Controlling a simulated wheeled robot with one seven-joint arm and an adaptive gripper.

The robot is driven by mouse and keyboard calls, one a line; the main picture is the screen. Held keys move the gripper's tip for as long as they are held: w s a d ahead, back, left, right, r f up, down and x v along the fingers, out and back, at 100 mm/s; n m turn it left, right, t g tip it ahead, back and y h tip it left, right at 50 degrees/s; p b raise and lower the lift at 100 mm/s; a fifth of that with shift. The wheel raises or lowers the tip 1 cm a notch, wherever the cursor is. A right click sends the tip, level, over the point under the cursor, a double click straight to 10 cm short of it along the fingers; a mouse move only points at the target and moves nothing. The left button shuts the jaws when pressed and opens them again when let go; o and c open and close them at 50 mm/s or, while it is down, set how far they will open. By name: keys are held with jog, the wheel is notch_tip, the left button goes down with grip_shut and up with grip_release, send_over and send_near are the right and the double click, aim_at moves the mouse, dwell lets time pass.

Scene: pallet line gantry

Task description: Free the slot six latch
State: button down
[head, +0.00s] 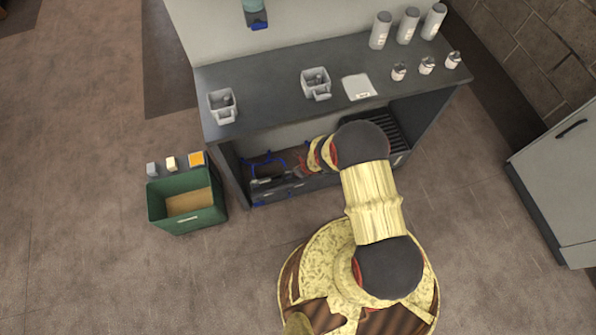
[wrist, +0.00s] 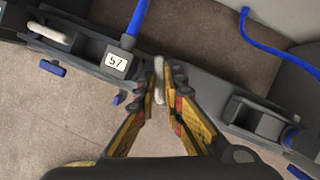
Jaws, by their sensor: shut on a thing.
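In the wrist view my gripper (wrist: 162,82) is shut on a pale, narrow latch handle (wrist: 159,78) that stands between its fingertips. The handle is at a dark rail (wrist: 195,85). Just left of it is a white label (wrist: 116,62) that reads 57 or S7; I cannot tell which latch it belongs to. Another pale handle (wrist: 48,32) lies on a dark latch block farther left. No label reading six shows. In the head view my arm reaches under the bench, and its end is partly hidden near the low dark rail (head: 290,190).
Blue bars (wrist: 138,18) and a curved blue tube (wrist: 262,45) rise near the rail. A dark block (wrist: 255,118) sits right of my fingers. A green bin (head: 185,218) stands on the floor at left.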

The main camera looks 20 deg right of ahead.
jog(key=m+h+b, duration=0.1)
jog(key=m+b, duration=0.1)
jog(key=m, duration=0.1)
jog(key=shift+w+a+f+t, duration=0.1)
jog(key=shift+f+t, duration=0.05)
jog(key=shift+t, duration=0.15)
jog(key=m+h+b, duration=0.1)
jog(key=m+b, duration=0.1)
jog(key=shift+b, duration=0.3)
jog(key=c, duration=1.9)
grip_release()
jog(key=shift+r+p, duration=0.25)
jog(key=shift+p, duration=0.1)
